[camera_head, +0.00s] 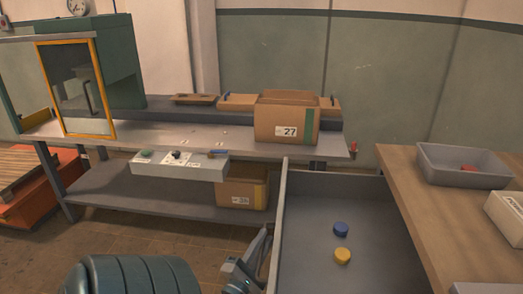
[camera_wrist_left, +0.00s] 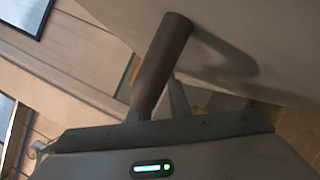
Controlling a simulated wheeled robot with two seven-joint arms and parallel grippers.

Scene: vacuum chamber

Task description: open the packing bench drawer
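The packing bench drawer (camera_head: 315,262) stands well out to the left from under the wooden bench top (camera_head: 415,205). Its inside shows, with a blue round piece (camera_head: 341,229) and a yellow one (camera_head: 342,256) on the bottom. My left gripper (camera_head: 258,252) is at the outer face of the drawer front, low in the head view. In the left wrist view a dark round handle bar (camera_wrist_left: 165,60) stands at the fingers, beside the pale drawer front (camera_wrist_left: 240,45). The gripper looks shut on it, though the finger contact is partly hidden. My right gripper is out of view.
A grey bin (camera_head: 465,176) with a red item and a white box (camera_head: 508,215) are on the bench top. A long grey table (camera_head: 190,135) behind carries a box marked 27 (camera_head: 286,118). Floor (camera_head: 150,237) shows left of the drawer.

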